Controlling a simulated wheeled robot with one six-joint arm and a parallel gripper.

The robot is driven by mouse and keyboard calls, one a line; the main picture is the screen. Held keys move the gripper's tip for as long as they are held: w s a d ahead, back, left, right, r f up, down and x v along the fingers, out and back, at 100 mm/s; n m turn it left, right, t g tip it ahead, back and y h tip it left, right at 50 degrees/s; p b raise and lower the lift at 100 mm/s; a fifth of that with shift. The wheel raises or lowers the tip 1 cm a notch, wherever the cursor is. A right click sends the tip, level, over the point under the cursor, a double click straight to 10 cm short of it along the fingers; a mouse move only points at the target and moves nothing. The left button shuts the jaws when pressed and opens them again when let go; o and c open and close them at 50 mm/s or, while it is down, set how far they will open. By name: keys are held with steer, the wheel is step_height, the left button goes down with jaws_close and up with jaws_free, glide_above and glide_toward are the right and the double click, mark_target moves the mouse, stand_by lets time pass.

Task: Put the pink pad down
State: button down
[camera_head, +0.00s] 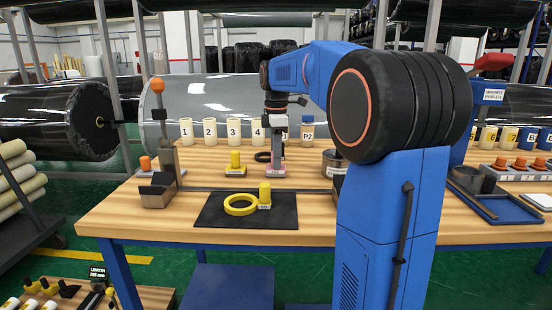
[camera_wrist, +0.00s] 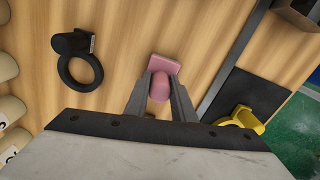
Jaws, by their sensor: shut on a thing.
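The pink pad has a flat base and a rounded pink grip. Its base (camera_head: 275,172) shows in the head view under my gripper (camera_head: 277,148), over the wooden table (camera_head: 140,208). In the wrist view the pink pad (camera_wrist: 165,66) has its grip between the two fingers of my gripper (camera_wrist: 160,86). The gripper is shut on this grip, and the base sticks out beyond the fingertips. The pad is at or close to the tabletop; I cannot tell whether it touches.
A black ring (camera_wrist: 80,68) lies close by. Numbered cream rolls (camera_head: 210,131) stand behind.

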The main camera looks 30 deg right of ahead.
steer(key=shift+f, duration=0.1)
steer(key=c, duration=1.5)
jaws_free()
step_height(320, 180, up, 12)
steer(key=shift+r, duration=0.15)
